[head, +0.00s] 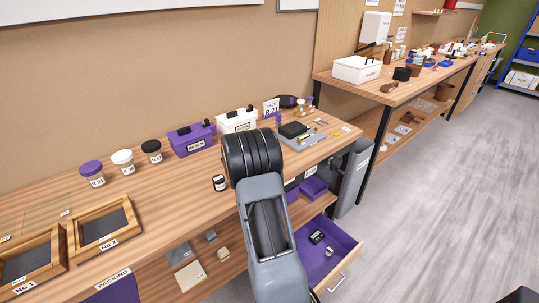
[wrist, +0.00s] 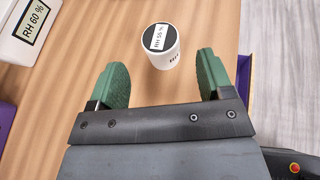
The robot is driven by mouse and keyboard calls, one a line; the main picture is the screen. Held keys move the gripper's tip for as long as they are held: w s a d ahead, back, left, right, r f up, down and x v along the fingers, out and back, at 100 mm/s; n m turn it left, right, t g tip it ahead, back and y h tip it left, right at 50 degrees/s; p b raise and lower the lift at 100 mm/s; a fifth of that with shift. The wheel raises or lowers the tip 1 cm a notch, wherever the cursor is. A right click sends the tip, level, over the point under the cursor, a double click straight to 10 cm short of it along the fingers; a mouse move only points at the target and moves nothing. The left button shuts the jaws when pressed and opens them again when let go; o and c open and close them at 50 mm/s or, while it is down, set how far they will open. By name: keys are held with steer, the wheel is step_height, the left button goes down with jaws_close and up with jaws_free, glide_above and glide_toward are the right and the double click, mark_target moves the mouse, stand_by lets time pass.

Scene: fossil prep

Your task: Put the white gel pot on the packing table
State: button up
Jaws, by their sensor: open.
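The white gel pot (wrist: 167,58) stands upright on a bare wooden tabletop in the wrist view. In the head view my gripper's fingers are hidden behind my arm. The near wooden table (head: 182,202) carries a "PACKING" sign (head: 113,278) at its front edge. A small dark-topped pot (head: 219,184) stands on it; I cannot tell if it is the same pot.
A white box (wrist: 25,22) labelled "RH 60 %" stands left of the pot. A purple box (head: 192,140), several lidded jars and wooden frames (head: 108,232) share the near table. An open purple drawer (head: 345,249) juts out below. Another table (head: 420,82) stands behind.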

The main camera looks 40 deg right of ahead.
steer(key=v, duration=0.6)
steer(key=s+a+r+m+y, duration=0.1)
steer(key=s+a+m+y, duration=0.3)
steer(key=a, duration=0.6)
steer(key=s+a+r+m+y, duration=0.1)
steer(key=s+a+m+y, duration=0.4)
steer(key=s+a+m, duration=0.3)
steer(key=s+a+r+m+y, duration=0.2)
steer(key=s+a+m+y, duration=0.2)
steer(key=a, duration=1)
steer(key=s+m, duration=0.2)
steer(key=m, duration=0.2)
steer(key=shift+s, duration=0.35)
steer(key=shift+s, duration=0.1)
